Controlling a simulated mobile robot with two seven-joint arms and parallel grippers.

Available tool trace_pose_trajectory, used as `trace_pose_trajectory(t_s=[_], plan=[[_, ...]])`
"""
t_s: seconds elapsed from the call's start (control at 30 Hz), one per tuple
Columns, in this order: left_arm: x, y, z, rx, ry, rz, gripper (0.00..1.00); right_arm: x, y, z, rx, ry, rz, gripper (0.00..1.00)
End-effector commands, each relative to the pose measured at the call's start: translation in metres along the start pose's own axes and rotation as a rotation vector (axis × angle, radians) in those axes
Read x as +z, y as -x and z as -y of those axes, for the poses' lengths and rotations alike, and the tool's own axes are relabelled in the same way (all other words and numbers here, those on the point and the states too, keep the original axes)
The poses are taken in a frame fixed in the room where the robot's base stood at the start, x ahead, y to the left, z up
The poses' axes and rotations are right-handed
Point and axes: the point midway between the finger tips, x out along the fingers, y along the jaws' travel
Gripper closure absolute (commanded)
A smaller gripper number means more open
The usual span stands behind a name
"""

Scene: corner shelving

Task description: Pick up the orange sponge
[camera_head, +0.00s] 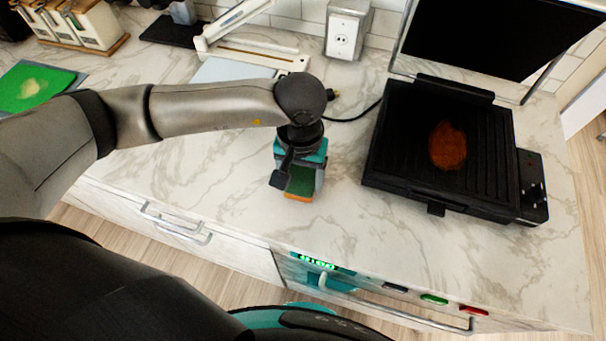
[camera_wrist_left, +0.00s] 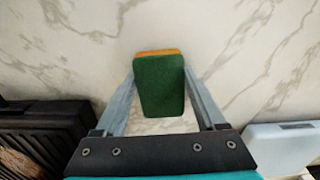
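The orange sponge (camera_head: 299,186) has a green face and an orange layer. It is at the counter's middle, below my left gripper (camera_head: 301,178), which points down at it. In the left wrist view, the sponge (camera_wrist_left: 160,86) lies between the two fingers of my left gripper (camera_wrist_left: 160,72), green face toward the camera, orange edge on the far side. The fingertips are at or very close to its sides; I cannot tell whether they press on it. Whether the sponge rests on the counter is also unclear. My right gripper is not in view.
A black grill (camera_head: 400,143) with its lid up and a brown piece of food (camera_head: 447,146) stands to the right. A white slicer-like stand (camera_head: 250,52) and an outlet box (camera_head: 346,28) are behind. A green board (camera_head: 32,88) lies far left. Counter in front is clear.

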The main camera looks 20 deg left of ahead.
Motion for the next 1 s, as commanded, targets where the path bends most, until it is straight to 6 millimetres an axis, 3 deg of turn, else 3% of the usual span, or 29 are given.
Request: trace_pose_trajectory(t_s=[0.03,0.43,0.77,1.0], plan=[[0.0,0.0,0.0,0.0,0.0,0.0,0.36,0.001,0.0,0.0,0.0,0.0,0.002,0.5],[0.0,0.0,0.0,0.0,0.0,0.0,0.8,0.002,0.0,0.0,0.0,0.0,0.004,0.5],[-0.001,0.004,0.0,0.0,0.0,-0.001,0.8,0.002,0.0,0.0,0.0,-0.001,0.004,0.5],[-0.001,0.034,0.0,0.001,-0.001,-0.006,0.8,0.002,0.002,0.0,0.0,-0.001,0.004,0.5]])
